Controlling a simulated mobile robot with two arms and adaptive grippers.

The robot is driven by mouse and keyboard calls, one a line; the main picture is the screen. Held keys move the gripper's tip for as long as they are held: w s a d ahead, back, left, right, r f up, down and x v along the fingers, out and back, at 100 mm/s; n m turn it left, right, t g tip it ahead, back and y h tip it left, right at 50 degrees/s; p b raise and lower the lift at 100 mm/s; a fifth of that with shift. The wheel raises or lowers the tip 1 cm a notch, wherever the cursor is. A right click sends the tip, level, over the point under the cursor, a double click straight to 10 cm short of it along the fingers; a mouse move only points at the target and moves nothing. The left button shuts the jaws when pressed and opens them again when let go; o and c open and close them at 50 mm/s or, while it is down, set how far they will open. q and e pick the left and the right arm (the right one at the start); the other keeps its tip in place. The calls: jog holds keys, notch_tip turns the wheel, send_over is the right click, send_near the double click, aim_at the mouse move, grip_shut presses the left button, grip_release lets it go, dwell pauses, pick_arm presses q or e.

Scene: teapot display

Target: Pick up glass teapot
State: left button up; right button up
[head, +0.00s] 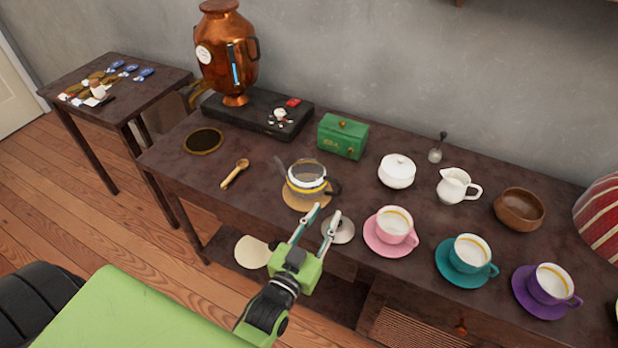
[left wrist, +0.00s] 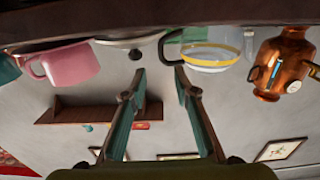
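The glass teapot (head: 303,186) stands lidless on a round tan mat (head: 294,202) near the table's front edge. It has a yellow band, a spout to the left and a dark handle to the right. The left wrist view is upside down and shows the teapot (left wrist: 208,55) just right of the fingers. My left gripper (head: 325,211) is open and empty, in front of the teapot and near its handle side, apart from it; its fingers (left wrist: 160,72) also show spread in the left wrist view. My right gripper is not in view.
A metal lid with a dark knob (head: 341,231) lies beside the fingertips. A pink cup (head: 392,228) stands to the right, with more cups beyond. A wooden spoon (head: 235,174) lies left. A green box (head: 343,138) and copper samovar (head: 228,52) stand behind.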

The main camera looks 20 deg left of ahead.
aim_at(339, 190)
pick_arm(q)
jog(key=w, duration=0.3)
jog(key=shift+w+f, duration=0.1)
jog(key=shift+w, duration=0.45)
jog(key=w, duration=0.5)
jog(key=shift+f+p, duration=0.3)
jog(key=shift+f, duration=0.05)
jog(key=shift+s, duration=0.1)
jog(key=shift+c, duration=1.2)
jog(key=shift+r, duration=0.15)
grip_shut()
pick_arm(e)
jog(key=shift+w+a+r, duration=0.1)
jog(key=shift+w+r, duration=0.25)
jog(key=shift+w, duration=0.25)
